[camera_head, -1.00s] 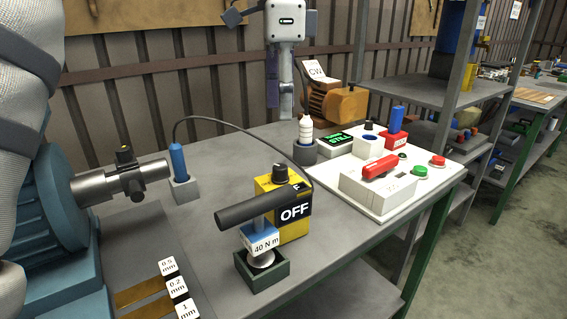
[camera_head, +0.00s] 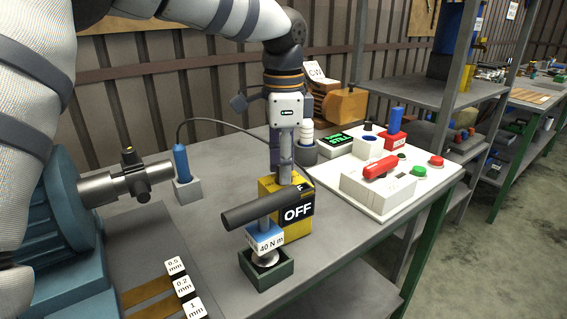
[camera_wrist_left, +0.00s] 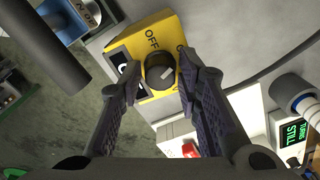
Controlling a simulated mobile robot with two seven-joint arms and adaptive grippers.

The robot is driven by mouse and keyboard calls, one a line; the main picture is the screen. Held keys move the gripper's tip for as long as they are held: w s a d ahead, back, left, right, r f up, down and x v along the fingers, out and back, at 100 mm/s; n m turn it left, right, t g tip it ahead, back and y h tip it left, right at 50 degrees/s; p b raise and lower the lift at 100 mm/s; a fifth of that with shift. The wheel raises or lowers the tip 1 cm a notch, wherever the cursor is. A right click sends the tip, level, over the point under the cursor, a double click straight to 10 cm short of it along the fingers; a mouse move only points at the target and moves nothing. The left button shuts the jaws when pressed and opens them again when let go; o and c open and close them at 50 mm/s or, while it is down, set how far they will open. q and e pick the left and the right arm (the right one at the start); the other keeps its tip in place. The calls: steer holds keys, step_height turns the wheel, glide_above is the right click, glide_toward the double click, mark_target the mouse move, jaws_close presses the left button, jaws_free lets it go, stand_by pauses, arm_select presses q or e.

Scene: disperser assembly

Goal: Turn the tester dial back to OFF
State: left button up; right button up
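The yellow tester box (camera_head: 267,187) stands on the bench with a black OFF sign (camera_head: 297,211) on its side. My left gripper (camera_head: 287,178) points down right above it and hides the dial in the head view. In the left wrist view the black dial (camera_wrist_left: 163,73) sits on the yellow top, with a white mark slanting to the upper right, not straight at the printed OFF (camera_wrist_left: 152,38). My left fingers (camera_wrist_left: 160,80) are open, one on each side of the dial. The right fingertip looks very close to it; contact cannot be told. My right gripper is not in view.
A blue torque tool (camera_head: 264,230) with a dark bar handle and a 40 N m label stands in a green holder, close in front of the tester. A white panel (camera_head: 425,190) with buttons lies to the right. A teal motor (camera_head: 60,215) is at the left.

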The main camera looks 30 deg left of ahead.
arm_select(q)
jaws_close()
steer(key=shift+r+n, duration=0.1)
steer(key=shift+n, duration=0.6)
steer(key=n, duration=0.3)
steer(key=shift+p, duration=0.3)
steer(key=shift+n, duration=2.4)
steer(key=o, duration=0.6)
jaws_free()
